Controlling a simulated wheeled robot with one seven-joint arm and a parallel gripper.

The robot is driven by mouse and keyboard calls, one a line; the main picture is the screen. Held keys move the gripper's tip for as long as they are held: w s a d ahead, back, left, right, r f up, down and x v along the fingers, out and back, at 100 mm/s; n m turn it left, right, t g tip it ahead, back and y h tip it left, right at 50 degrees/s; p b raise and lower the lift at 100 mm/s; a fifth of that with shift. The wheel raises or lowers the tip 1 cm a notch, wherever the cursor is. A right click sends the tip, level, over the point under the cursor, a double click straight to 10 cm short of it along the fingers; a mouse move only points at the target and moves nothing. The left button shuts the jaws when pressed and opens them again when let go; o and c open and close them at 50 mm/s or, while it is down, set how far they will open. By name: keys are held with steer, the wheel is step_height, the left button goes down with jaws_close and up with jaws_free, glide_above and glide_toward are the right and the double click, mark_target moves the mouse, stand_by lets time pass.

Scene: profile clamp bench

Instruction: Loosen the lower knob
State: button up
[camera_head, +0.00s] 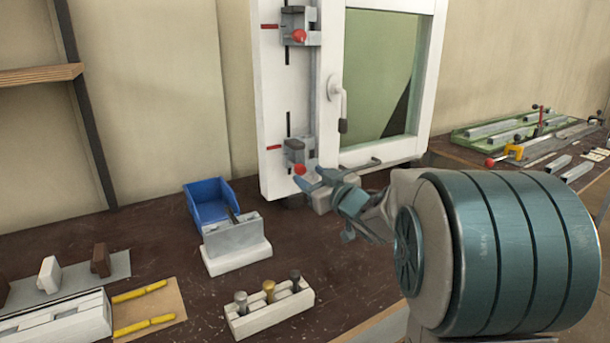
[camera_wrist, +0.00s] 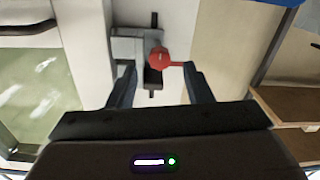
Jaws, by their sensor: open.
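The lower knob (camera_head: 300,169) is a small red ball on the front of the lower clamp (camera_head: 296,151), which is fixed to a white window frame's left post. In the wrist view the red knob (camera_wrist: 160,58) shows in front of the grey clamp (camera_wrist: 135,46), with a red bar to its right. My gripper (camera_head: 309,178) is just right of and below the lower knob in the head view. In the wrist view its two fingers (camera_wrist: 159,72) are apart, with the knob between their tips in the picture. I cannot tell the depth gap or any contact.
An upper clamp with a red knob (camera_head: 299,36) sits higher on the post. The window handle (camera_head: 337,95) is to the right. A blue bin (camera_head: 209,203), a grey block on a white base (camera_head: 236,243) and a holder with pegs (camera_head: 270,312) stand on the dark bench.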

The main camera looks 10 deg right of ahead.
mark_target(299, 169)
steer(key=shift+x, duration=1.5)
steer(key=shift+c, duration=0.4)
steer(key=c, duration=0.9)
